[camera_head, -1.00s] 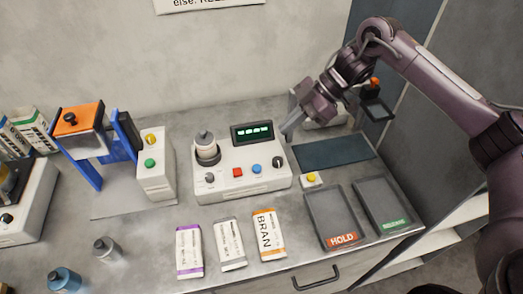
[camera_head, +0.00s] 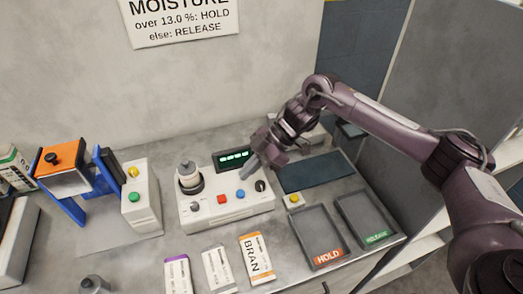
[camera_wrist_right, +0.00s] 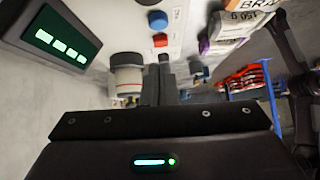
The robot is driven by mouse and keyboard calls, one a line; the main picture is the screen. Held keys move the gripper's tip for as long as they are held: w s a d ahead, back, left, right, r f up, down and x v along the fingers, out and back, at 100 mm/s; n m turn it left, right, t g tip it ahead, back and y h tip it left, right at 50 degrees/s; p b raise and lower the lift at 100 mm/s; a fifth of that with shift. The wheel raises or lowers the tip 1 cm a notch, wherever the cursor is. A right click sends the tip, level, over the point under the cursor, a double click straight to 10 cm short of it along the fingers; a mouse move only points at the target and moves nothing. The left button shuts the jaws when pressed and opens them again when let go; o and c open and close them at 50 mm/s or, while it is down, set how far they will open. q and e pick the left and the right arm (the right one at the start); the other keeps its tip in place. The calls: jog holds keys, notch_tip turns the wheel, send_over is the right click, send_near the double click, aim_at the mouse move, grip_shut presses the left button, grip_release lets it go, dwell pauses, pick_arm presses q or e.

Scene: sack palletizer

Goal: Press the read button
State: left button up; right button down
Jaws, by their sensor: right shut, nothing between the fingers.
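The white meter (camera_head: 222,212) stands on the bench with a lit green display (camera_head: 234,158). Its front has a red button (camera_head: 221,199), a blue button (camera_head: 240,194) and a black knob (camera_head: 260,186); I cannot read which button is marked read. In the right wrist view, the fingers (camera_wrist_right: 166,72) point toward the panel, with the red button (camera_wrist_right: 160,40) and blue button (camera_wrist_right: 158,20) close by. My left gripper is out of view.
Several sample packets, including BRAN (camera_head: 257,258), lie in front. HOLD (camera_head: 312,228) and RELEASE (camera_head: 362,212) trays are at the right. An orange-and-blue press (camera_head: 62,178) stands left.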

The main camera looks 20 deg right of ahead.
aim_at(236, 193)
jog(key=f, duration=0.2)
jog(key=a+f+p, duration=0.1)
jog(key=shift+s+f, duration=0.1)
jog(key=shift+f, duration=0.25)
jog(key=shift+d+f+p, duration=0.1)
jog(key=shift+f+p, duration=0.2)
jog(key=shift+f, duration=0.2)
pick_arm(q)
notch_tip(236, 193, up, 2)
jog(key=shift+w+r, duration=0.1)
pick_arm(e)
jog(key=shift+f, duration=0.15)
